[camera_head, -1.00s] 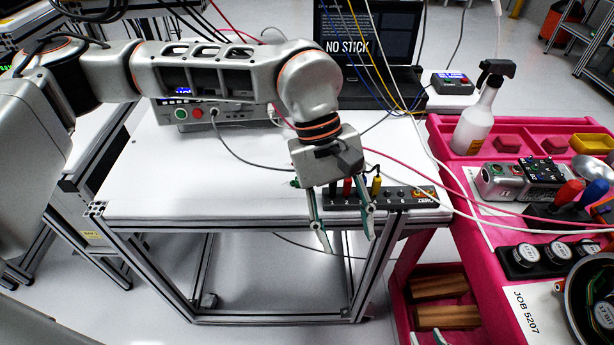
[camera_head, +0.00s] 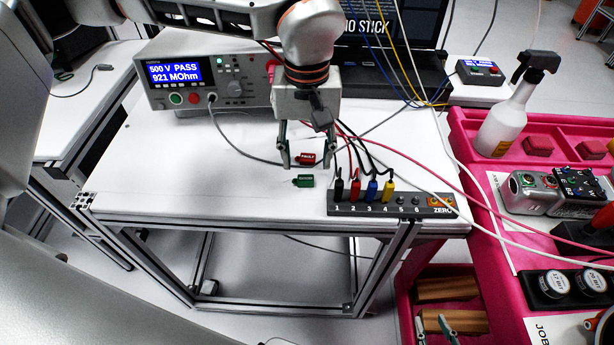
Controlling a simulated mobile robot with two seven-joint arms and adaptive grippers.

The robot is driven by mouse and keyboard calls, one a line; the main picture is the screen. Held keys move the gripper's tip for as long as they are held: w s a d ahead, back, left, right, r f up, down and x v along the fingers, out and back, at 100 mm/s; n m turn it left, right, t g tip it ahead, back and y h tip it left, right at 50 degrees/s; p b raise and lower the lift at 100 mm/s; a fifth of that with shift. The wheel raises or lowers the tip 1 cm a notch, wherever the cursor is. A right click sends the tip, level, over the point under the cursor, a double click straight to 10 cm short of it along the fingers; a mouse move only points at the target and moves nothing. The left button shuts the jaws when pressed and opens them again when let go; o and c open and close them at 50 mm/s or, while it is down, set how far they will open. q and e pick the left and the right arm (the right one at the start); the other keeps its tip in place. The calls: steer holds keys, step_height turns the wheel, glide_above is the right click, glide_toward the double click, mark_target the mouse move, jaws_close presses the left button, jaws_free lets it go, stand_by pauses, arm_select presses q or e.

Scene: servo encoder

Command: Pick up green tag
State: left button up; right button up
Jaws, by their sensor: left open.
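The green tag (camera_head: 304,181) lies flat on the white tabletop, left of the black numbered strip. A red tag (camera_head: 306,159) lies just behind it. My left gripper (camera_head: 309,161) is open and points down, its two fingers apart. In the picture the red tag shows between the fingertips, and the green tag is a little nearer the front edge. I cannot tell the exact fingertip height. Teal tips at the bottom edge look like my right gripper (camera_head: 434,328); most of it is cut off, so its opening is unclear.
The numbered strip (camera_head: 392,204) with colored plugs and cables stands at the table's front right. A tester (camera_head: 205,80) reading "500 V PASS" stands behind left. A pink cart (camera_head: 478,215) with a spray bottle (camera_head: 508,118) is at the right. The tabletop's left front is clear.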

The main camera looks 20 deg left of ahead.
mark_target(306, 179)
arm_select(q)
step_height(306, 179, down, 5)
steer(key=shift+s+a+f+b, duration=0.1)
steer(key=shift+f+b, duration=0.05)
steer(key=shift+b, duration=0.15)
steer(key=c, duration=0.9)
